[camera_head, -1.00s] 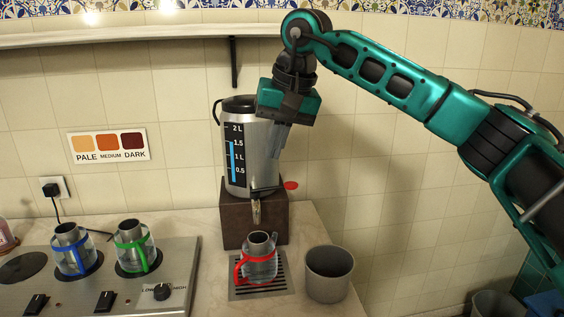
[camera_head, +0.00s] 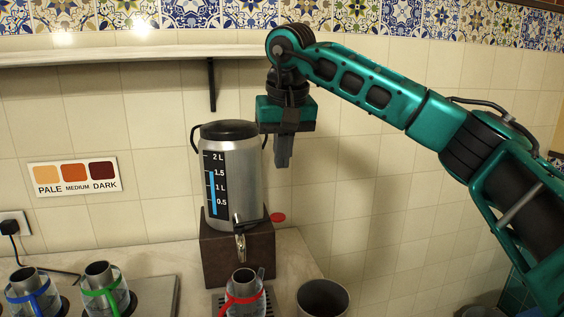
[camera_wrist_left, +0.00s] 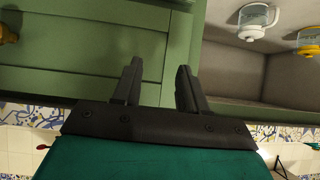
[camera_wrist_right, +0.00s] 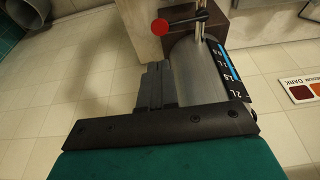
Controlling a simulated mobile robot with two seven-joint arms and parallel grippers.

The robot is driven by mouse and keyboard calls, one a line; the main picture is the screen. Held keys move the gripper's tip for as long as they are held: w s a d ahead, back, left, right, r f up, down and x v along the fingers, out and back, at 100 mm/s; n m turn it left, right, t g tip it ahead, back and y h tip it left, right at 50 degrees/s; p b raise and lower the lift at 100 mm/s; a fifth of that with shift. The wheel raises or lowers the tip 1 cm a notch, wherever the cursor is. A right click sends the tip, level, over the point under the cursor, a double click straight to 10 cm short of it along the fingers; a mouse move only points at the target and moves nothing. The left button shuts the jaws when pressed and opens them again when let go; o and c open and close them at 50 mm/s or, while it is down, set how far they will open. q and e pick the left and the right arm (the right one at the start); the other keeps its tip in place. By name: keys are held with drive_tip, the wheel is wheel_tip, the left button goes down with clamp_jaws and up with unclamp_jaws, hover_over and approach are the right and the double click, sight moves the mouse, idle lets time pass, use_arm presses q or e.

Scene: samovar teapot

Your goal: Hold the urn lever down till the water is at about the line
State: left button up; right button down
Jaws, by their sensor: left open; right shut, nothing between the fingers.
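The steel urn (camera_head: 236,175) stands on a dark block (camera_head: 240,262). The blue bar on its gauge (camera_head: 212,190) reaches about 1.5. Its lever ends in a red knob (camera_head: 278,217), right of the tap (camera_head: 240,245); the knob also shows in the right wrist view (camera_wrist_right: 160,27).
A grey bin (camera_head: 323,298) stands right of the teapot. Blue (camera_head: 35,300) and green (camera_head: 105,297) banded teapots stand on the stove at left. A shelf (camera_head: 120,54) runs above. Green cabinetry (camera_wrist_left: 85,55) faces my left gripper.

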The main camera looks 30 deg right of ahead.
approach(284, 217)
drive_tip(key=w+f, duration=0.2)
drive_tip(key=f, duration=0.1)
drive_tip(key=w+f, duration=0.1)
drive_tip(key=shift+a+f, duration=0.1)
drive_tip(key=shift+f, duration=0.3)
use_arm(q)
drive_tip(key=shift+w+r, duration=0.1)
drive_tip(key=shift+w, duration=0.2)
use_arm(e)
drive_tip(key=shift+f, duration=0.75)
drive_tip(key=f+y+b, duration=0.1)
drive_tip(key=y, duration=0.1)
drive_tip(key=d+f+t+y+b, duration=0.1)
drive_tip(key=f+b, duration=0.1)
drive_tip(key=shift+f+y+b, duration=0.1)
drive_tip(key=shift+y+b, duration=0.2)
drive_tip(key=shift+y, duration=0.1)
use_arm(q)
drive_tip(key=f, duration=0.3)
drive_tip(key=shift+s+f, duration=0.25)
drive_tip(key=shift+f, duration=0.15)
use_arm(e)
drive_tip(key=shift+s+a, duration=0.1)
use_arm(q)
drive_tip(key=shift+w+r, duration=0.2)
drive_tip(key=shift+w, duration=0.05)
drive_tip(key=shift+s+f, duration=0.1)
idle(3.9)
